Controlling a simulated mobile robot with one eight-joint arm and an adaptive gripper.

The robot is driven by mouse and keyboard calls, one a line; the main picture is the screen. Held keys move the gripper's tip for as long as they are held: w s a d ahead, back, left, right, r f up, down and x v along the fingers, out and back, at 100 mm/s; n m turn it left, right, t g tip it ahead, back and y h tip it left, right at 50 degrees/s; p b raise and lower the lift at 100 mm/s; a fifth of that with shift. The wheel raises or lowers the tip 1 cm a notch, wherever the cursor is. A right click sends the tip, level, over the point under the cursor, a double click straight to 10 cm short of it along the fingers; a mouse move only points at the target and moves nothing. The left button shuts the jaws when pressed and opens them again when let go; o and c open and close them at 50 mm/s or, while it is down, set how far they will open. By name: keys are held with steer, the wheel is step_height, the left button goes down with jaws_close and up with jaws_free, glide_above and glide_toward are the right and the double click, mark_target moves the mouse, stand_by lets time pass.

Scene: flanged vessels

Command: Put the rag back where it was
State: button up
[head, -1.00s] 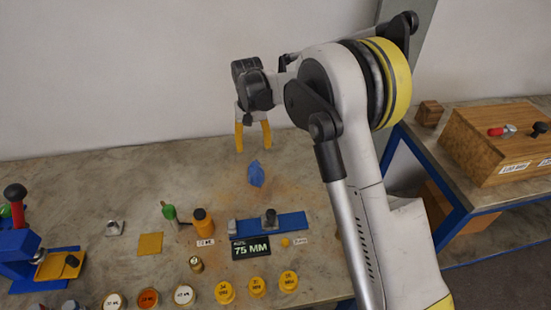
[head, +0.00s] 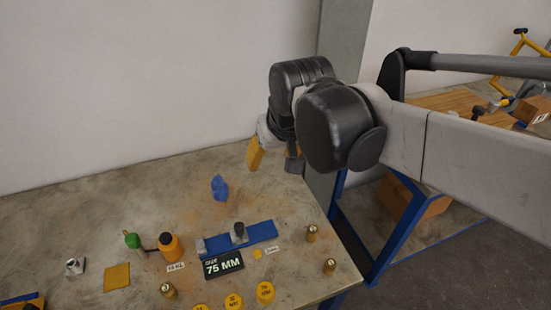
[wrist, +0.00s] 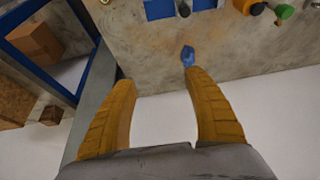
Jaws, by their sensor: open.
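A crumpled blue rag (head: 219,187) lies on the table's bare surface, behind the blue strip. It also shows in the wrist view (wrist: 187,55), beyond the tip of the right finger. My gripper (head: 275,160) has yellow fingers and is above the table's back right part, to the right of the rag and apart from it. In the wrist view my gripper (wrist: 163,80) is open with nothing between its fingers. Part of the gripper is hidden behind my wrist in the head view.
A blue strip (head: 262,231) with metal blocks and a "75 MM" display (head: 222,264) stand in front of the rag. A yellow square (head: 117,277) lies farther left. A blue-framed table (head: 395,235) stands at right.

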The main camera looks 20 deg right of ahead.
steer(key=s+d+f+t, duration=0.1)
steer(key=s, duration=0.3)
steer(key=s+d+f+t, duration=0.1)
steer(key=s+f, duration=0.1)
steer(key=s, duration=0.3)
steer(key=shift+s+d+f, duration=0.15)
steer(key=shift+d+f, duration=0.1)
stand_by(0.6)
